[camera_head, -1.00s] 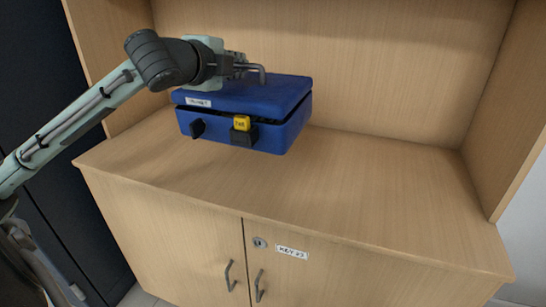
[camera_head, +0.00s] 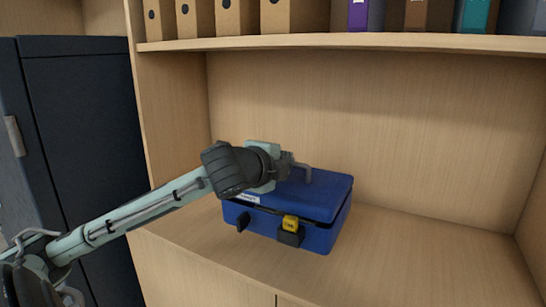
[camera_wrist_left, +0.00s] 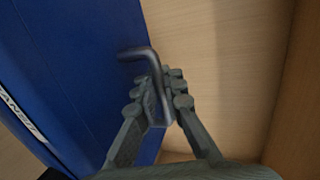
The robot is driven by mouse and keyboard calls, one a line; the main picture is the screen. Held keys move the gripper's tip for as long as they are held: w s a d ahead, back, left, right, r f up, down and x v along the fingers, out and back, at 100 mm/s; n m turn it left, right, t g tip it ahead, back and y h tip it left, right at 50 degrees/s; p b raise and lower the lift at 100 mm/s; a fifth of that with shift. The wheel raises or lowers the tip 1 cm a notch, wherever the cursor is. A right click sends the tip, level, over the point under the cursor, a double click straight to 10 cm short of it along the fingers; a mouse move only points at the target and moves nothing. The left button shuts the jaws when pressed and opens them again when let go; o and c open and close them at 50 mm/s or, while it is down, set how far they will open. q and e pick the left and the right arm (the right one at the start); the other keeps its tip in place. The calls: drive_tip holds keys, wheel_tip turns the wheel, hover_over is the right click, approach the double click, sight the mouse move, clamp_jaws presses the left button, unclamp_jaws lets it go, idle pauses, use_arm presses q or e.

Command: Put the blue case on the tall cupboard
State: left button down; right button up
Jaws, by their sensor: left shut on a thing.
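The blue case (camera_head: 315,200) has a white label, two black latches and a yellow tag at its front. It is in front of my left gripper (camera_head: 290,168), at the wooden cupboard's counter top (camera_head: 400,265); I cannot tell whether it touches the wood. In the left wrist view, my left gripper (camera_wrist_left: 158,92) is shut on the grey bent handle (camera_wrist_left: 140,54) of the blue case (camera_wrist_left: 65,65). A tall dark cupboard (camera_head: 85,130) stands at the left; its top edge shows near the upper left. My right gripper is out of view.
A wooden shelf (camera_head: 350,43) runs above the counter, holding cardboard files (camera_head: 236,17) and coloured binders (camera_head: 366,15). A wooden side panel (camera_head: 172,115) stands between the dark cupboard and the niche. The counter right of the case is clear.

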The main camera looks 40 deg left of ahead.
sight(312, 168)
use_arm(q)
drive_tip(key=w, duration=0.1)
drive_tip(key=w+d+f, duration=0.1)
drive_tip(key=w, duration=0.1)
drive_tip(key=w+d+f, duration=0.1)
drive_tip(key=w, duration=0.1)
drive_tip(key=shift+d+f, duration=0.25)
drive_tip(key=shift+f, duration=1.9)
drive_tip(key=shift+s+f, duration=0.1)
drive_tip(key=shift+f, duration=0.05)
drive_tip(key=c, duration=2)
unclamp_jaws()
drive_tip(key=shift+f, duration=0.4)
drive_tip(key=o, duration=0.4)
drive_tip(key=shift+r, duration=0.1)
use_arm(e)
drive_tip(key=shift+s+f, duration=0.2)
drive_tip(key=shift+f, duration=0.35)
use_arm(q)
drive_tip(key=shift+s+r, duration=0.1)
drive_tip(key=shift+s, duration=0.05)
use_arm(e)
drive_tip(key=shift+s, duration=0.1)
